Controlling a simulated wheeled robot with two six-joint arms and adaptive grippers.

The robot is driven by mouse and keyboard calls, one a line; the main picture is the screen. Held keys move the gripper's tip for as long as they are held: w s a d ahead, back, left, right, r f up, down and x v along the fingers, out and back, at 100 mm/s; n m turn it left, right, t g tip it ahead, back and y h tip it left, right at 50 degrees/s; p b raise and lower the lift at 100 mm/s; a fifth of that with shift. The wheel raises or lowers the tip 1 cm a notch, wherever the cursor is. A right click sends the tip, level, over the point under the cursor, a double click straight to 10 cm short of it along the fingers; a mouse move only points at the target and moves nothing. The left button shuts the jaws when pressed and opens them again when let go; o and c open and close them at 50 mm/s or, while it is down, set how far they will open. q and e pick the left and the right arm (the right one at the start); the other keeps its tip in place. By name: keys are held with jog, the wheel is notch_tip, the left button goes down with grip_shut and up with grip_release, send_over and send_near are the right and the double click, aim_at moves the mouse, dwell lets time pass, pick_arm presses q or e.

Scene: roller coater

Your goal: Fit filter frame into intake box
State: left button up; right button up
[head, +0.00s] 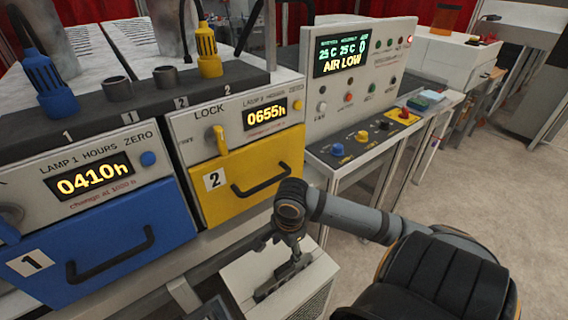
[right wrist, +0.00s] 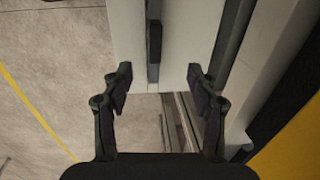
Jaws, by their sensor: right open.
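The white intake box (head: 313,286) stands low at the bottom centre of the head view, with vented sides and a slot in its top. In the right wrist view its pale top (right wrist: 185,40) lies ahead of the fingers. A narrow grey strip with a black grip, seemingly the filter frame (right wrist: 154,42), lies along the slot; how deep it sits I cannot tell. My right gripper (head: 288,252) is above the box; in the wrist view the right gripper (right wrist: 159,88) is open, with nothing between its fingertips. My left gripper is out of view.
A blue drawer (head: 110,235) and a yellow drawer (head: 262,180) with black handles stand behind and left of the box. A control panel (head: 360,75) and a button console (head: 362,138) stand beyond. Open floor (head: 460,200) lies to the right.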

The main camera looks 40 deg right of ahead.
jog(key=o, duration=0.3)
jog(key=shift+r, duration=0.1)
